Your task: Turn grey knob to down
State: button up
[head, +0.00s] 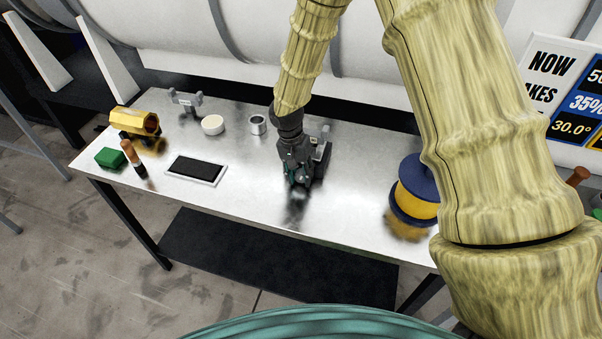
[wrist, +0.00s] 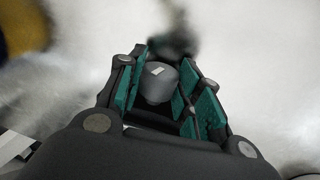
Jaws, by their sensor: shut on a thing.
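The grey knob (wrist: 159,88) is a short grey cylinder with a small white mark on its face. It sits between the teal-padded fingers of my gripper (wrist: 163,82) in the wrist view, and the gripper is shut on it. In the head view my gripper (head: 299,180) points down, low over the metal table (head: 255,195). There the knob is hidden behind the fingers. A grey block (head: 322,150) stands right beside and behind the gripper. I cannot tell from these frames which way the knob's mark points relative to down.
On the table's left are a yellow cylinder (head: 134,122), a green block (head: 110,157), an orange-handled tool (head: 133,158) and a dark-topped white tray (head: 196,170). A white roll (head: 213,125) and a metal cup (head: 258,125) stand behind. A blue-and-yellow spool (head: 417,190) stands right.

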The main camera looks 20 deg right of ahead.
jog(key=shift+g+h, duration=0.4)
jog(key=shift+h, duration=0.1)
jog(key=shift+h, duration=0.3)
jog(key=o, duration=1)
jog(key=shift+a, duration=0.1)
jog(key=v, duration=1.2)
jog(key=shift+w, duration=0.25)
